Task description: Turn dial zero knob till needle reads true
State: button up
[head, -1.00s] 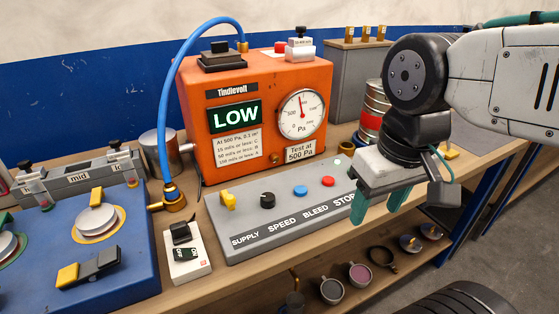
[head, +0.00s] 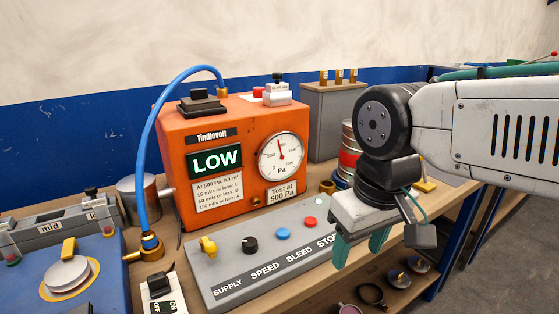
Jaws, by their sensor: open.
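The round white pressure dial (head: 281,157), marked Pa, is on the front of the orange Tindlevolt box (head: 184,136). Its needle points nearly straight up, slightly left of the top.
The grey panel (head: 225,270) has a yellow supply knob (head: 208,246), a black speed knob (head: 250,245), and blue and red buttons. A blue hose (head: 143,160) arches at the box's left. Paint-like tins (head: 348,160) stand behind my gripper. A blue unit (head: 90,285) sits at left.

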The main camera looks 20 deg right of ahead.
aim_at(256, 201)
jog(key=z, duration=1.95)
jog(key=k, duration=0.9)
jog(key=u, duration=1.05)
jog(key=i, duration=0.5)
